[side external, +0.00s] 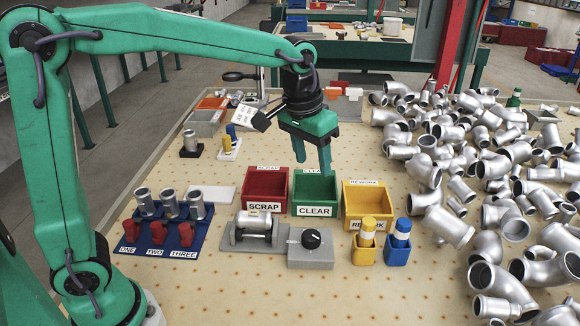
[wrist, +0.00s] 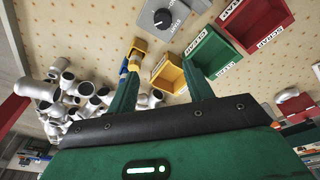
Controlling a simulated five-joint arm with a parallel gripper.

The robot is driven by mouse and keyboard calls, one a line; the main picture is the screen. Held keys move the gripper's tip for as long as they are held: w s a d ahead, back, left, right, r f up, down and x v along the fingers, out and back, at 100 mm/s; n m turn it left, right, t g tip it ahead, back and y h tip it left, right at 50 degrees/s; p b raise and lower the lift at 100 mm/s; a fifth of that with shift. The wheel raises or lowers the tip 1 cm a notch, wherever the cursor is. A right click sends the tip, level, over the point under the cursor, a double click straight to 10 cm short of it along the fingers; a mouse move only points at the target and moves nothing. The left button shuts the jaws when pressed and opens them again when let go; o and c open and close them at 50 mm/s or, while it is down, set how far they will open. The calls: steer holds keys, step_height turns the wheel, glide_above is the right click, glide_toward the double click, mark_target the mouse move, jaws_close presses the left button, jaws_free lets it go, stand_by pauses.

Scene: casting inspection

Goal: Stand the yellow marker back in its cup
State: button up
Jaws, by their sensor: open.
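The yellow marker (side external: 367,228) with a pale band stands in the yellow cup (side external: 363,253), its upper part showing above the rim and leaning slightly right. How deep it sits is hidden by the cup wall. In the wrist view the yellow cup (wrist: 139,44) is at upper middle, partly beside my left finger. The blue cup (side external: 397,254) with a blue marker (side external: 402,228) stands just right of it. My gripper (side external: 311,160) is open and empty, high over the green bin, behind and left of the yellow cup; it also shows in the wrist view (wrist: 160,70).
Red scrap bin (side external: 266,197), green clear bin (side external: 316,211) and yellow rework bin (side external: 366,186) stand in a row behind the cups. A grey dial box (side external: 311,262) is left of the cups. Metal pipe fittings (side external: 470,190) heap at right. The front tabletop is clear.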

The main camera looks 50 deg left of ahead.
steer(key=s+a+t, duration=0.1)
steer(key=s+a, duration=0.3)
steer(key=s, duration=0.6)
steer(key=s+a+t, duration=0.2)
steer(key=s+a, duration=0.3)
steer(key=s, duration=0.5)
steer(key=shift+f, duration=0.4)
